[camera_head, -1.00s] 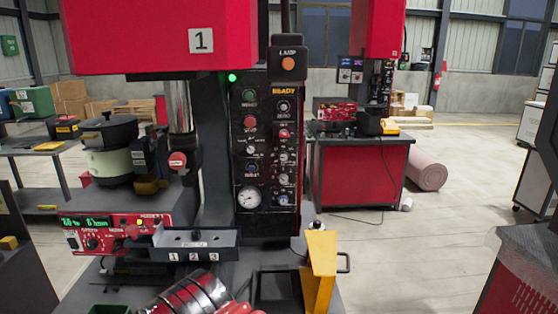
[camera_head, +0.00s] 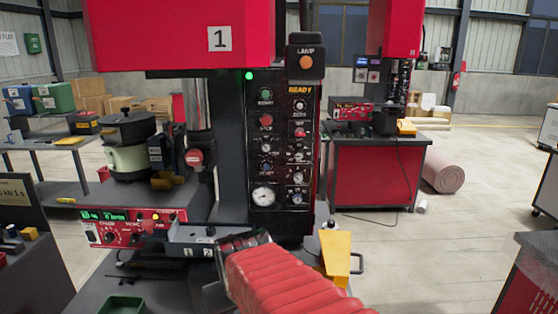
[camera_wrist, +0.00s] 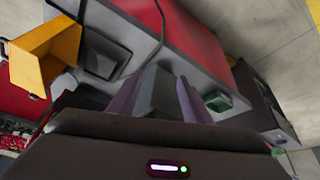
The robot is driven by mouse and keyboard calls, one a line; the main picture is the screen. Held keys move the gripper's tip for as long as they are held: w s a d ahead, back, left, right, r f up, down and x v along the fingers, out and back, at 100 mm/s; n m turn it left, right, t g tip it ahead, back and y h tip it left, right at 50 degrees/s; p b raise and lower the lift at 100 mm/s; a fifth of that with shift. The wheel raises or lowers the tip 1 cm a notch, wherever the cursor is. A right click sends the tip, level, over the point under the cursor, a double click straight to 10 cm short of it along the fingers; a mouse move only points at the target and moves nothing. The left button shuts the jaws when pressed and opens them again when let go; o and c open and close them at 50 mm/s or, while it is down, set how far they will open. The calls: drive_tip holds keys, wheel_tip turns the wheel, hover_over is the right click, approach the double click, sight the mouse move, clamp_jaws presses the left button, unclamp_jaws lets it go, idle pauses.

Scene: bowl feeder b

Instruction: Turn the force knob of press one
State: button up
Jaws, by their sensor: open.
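Press one (camera_head: 180,38) is red with a "1" sign and stands at the centre left in the head view. Its black control panel (camera_head: 280,150) carries several small knobs, buttons and a white round gauge (camera_head: 263,196). The panel labels are too small to tell which knob is the force knob. My red ribbed arm reaches in from below, and its dark end lies in front of the press table, below the panel and apart from it. My gripper (camera_wrist: 158,92) shows in the wrist view with its fingers apart and nothing between them.
A yellow bracket (camera_head: 336,256) stands on the table right of my arm. A red feeder box (camera_head: 130,228) and a grey numbered block (camera_head: 196,242) are at left. A lamp box (camera_head: 306,62) overhangs the panel's top. A green bin (camera_head: 121,305) sits at front left.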

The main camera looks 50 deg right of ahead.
drive_tip(key=w+d+m+t+h, duration=0.1)
drive_tip(key=w+d+h, duration=0.2)
drive_tip(key=d, duration=1.3)
drive_tip(key=n+t+h, duration=0.5)
drive_tip(key=t+h, duration=0.2)
drive_tip(key=h, duration=0.1)
approach(299, 156)
drive_tip(key=v, duration=0.6)
drive_tip(key=shift+d, duration=0.15)
drive_tip(key=shift+w+d, duration=0.1)
drive_tip(key=shift+x, duration=6.75)
drive_tip(key=shift+w, duration=0.1)
drive_tip(key=shift+c, duration=0.6)
